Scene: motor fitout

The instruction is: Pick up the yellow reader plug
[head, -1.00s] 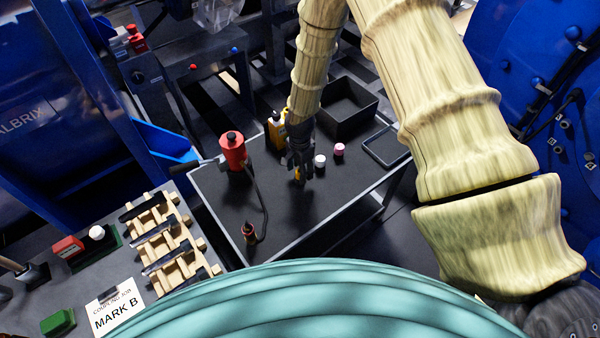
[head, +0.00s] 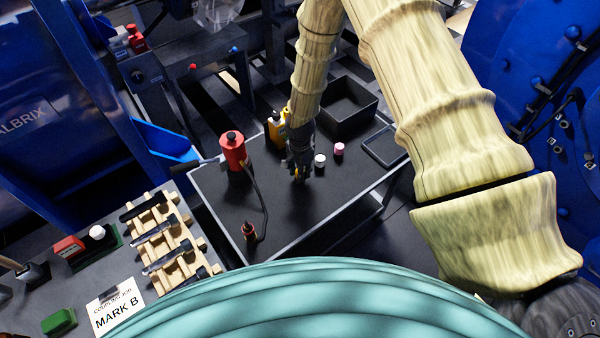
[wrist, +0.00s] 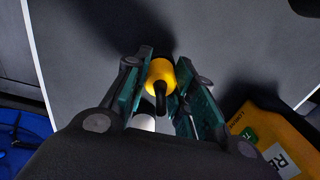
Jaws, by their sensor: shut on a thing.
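My gripper (wrist: 160,90) is shut on the yellow reader plug (wrist: 160,70), which sits between the green-faced finger pads in the wrist view. A black stem or cable end shows on the plug's near side. In the head view my gripper (head: 299,172) is low over the middle of the dark table, and only a small bit of yellow shows at its tips. I cannot tell whether the plug touches the tabletop. The yellow reader box (head: 277,128) stands behind my gripper; it also shows at lower right in the wrist view (wrist: 270,135).
The dark table (head: 222,205) also holds a red canister (head: 233,152) with a cabled probe (head: 249,231), a white-capped item (head: 320,161), a pink-capped item (head: 339,149), a black bin (head: 349,108) and a flat tray (head: 384,146). The table's front is mostly clear.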

